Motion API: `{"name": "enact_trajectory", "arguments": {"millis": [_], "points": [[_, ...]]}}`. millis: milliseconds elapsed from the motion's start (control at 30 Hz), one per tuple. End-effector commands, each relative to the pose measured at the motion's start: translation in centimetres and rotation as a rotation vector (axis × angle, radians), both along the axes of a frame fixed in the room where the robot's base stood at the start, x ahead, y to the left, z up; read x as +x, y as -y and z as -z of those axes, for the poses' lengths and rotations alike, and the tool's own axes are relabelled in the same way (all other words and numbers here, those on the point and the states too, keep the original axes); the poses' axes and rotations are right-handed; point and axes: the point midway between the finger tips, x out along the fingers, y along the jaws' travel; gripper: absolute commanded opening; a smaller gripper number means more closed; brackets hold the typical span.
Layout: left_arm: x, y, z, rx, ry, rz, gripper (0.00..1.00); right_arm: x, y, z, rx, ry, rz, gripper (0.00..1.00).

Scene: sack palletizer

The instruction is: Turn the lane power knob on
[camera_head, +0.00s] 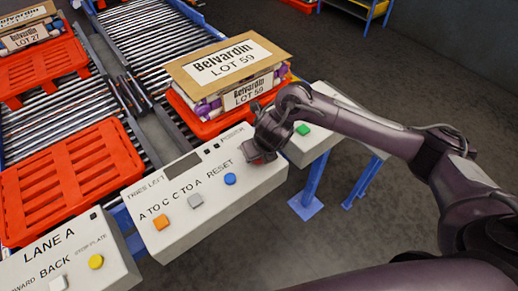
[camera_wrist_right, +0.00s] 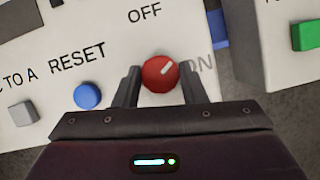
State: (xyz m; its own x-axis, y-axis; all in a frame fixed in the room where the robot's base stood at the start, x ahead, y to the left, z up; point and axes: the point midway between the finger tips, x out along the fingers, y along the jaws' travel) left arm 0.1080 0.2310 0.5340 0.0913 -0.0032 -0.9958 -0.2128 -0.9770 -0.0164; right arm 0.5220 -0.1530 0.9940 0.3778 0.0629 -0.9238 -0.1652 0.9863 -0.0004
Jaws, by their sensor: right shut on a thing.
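The red round knob (camera_wrist_right: 160,75) sits on the white control panel (camera_wrist_right: 35,55), with OFF printed above it and ON to its right. Its white mark points up and right, between the two words. My right gripper (camera_wrist_right: 160,88) is shut on the knob, one finger on either side, in the right wrist view. In the head view my right gripper (camera_head: 262,147) is at the right end of the panel (camera_head: 215,203) and mostly hides the knob. My left gripper is not in view.
A blue RESET button (camera_head: 230,179), a grey button (camera_head: 195,201) and an orange button (camera_head: 162,222) lie left of the knob. A green button (camera_head: 302,130) is on the box to the right. Stacked Belvardin sacks (camera_head: 227,66) stand behind the panel.

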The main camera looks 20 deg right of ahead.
Motion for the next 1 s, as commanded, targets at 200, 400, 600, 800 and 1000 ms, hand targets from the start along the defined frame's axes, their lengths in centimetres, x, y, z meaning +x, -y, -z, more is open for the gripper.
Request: {"name": "enact_trajectory", "arguments": {"millis": [200, 400, 600, 800, 1000], "points": [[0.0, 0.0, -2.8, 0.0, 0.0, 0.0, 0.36, 0.0, -0.2, -0.7, 0.001, 0.0, 0.203, 0.15], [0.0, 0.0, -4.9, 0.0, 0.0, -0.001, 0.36, 0.1, -0.3, -0.7, 0.0, 0.0, 0.371, 0.15], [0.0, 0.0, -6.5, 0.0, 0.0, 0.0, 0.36, 0.1, -0.3, -0.5, 0.001, 0.0, 0.5, 0.15], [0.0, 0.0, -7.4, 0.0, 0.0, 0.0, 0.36, 0.1, -0.4, -0.4, 0.002, 0.002, 0.578, 0.15], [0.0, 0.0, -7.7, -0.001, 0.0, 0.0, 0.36, 0.2, -0.4, -0.2, 0.002, 0.003, 0.614, 0.15]]}}
